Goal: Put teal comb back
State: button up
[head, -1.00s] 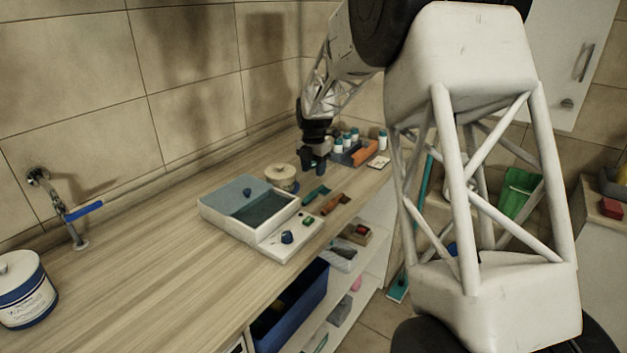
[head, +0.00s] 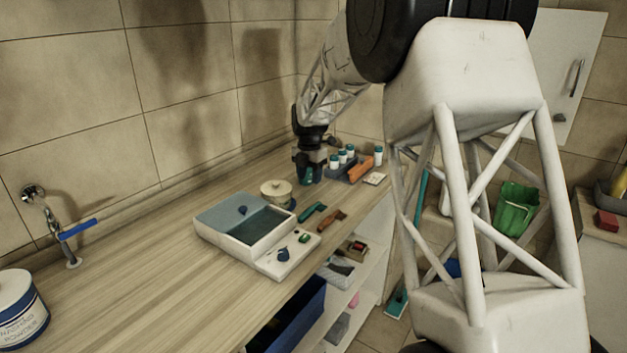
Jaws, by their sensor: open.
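The teal comb (head: 312,211) looks like a small, long teal piece lying flat on the wooden counter, right of the open white case. Its teeth are too small to make out. My gripper (head: 309,176) is open, fingers pointing down, above the counter beyond the comb and in front of the dark tray (head: 362,175). The gap between its fingers is hard to see from here. The tray holds several white bottles with teal caps and an orange piece (head: 361,168).
A brown piece (head: 332,220) lies beside the comb. The white case (head: 236,240), a white panel with knobs (head: 287,262) and a lidded cream jar (head: 276,193) stand nearby. A blue-handled tap (head: 75,229) is at left. The left counter is mostly clear.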

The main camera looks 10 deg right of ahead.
jog(key=s+d+r+m, duration=0.1)
jog(key=s+r+m, duration=0.3)
jog(key=s, duration=0.5)
jog(key=s+r+m+t, duration=0.1)
jog(key=s+r+m, duration=0.3)
jog(key=s, duration=0.5)
jog(key=s+d+r+m, duration=0.1)
jog(key=s+r+m, duration=0.2)
jog(key=s+m, duration=0.35)
jog(key=s+f+m+t, duration=0.1)
jog(key=s+f+m, duration=0.3)
jog(key=s+m, duration=0.8)
jog(key=shift+s+d+m+t, duration=0.3)
jog(key=shift+s+d+m, duration=0.05)
jog(key=shift+s, duration=9)
